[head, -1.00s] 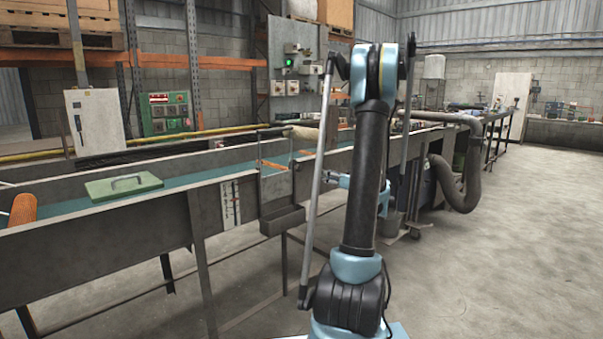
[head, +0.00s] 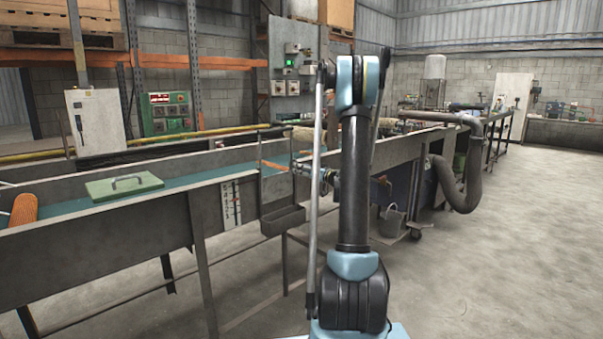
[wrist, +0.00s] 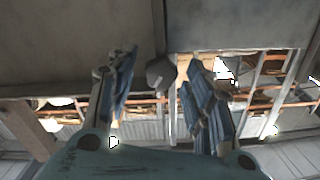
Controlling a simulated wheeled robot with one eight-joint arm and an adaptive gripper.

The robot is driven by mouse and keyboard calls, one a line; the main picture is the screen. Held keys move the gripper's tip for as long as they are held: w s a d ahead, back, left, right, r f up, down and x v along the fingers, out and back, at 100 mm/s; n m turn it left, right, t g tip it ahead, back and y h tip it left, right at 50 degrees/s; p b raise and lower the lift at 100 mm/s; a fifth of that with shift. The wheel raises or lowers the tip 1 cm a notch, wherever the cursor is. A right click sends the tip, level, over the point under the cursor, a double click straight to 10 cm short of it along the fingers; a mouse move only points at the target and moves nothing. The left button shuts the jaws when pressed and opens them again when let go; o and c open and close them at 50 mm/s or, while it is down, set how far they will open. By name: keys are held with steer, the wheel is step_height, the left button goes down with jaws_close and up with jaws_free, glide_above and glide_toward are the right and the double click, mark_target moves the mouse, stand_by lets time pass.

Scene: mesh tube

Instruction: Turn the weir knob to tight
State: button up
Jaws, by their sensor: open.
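A dark grey faceted knob (wrist: 161,72), which looks like the weir knob, shows in the wrist view below a grey metal panel (wrist: 80,45). My gripper (wrist: 160,62) is open, its two blue-grey fingers on either side of the knob in the picture. I cannot tell whether they touch it, and the gap between them looks empty of anything gripped. In the head view my gripper (head: 299,167) is small beside the weir frame (head: 261,170) on the trough's near wall. The knob and any tight marking cannot be made out there.
The long trough (head: 100,225) runs across the left, with a green handled lid (head: 124,186) and an orange roll (head: 23,209) in it. A small metal box (head: 283,220) hangs below the weir. A bucket (head: 391,221) stands under the line. The floor at right is clear.

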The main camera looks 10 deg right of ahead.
steer(key=shift+w+a, duration=0.15)
steer(key=c, duration=1)
steer(key=shift+m, duration=1.6)
steer(key=shift+c, duration=0.2)
steer(key=o, duration=1)
steer(key=shift+o, duration=0.2)
steer(key=v, duration=1.2)
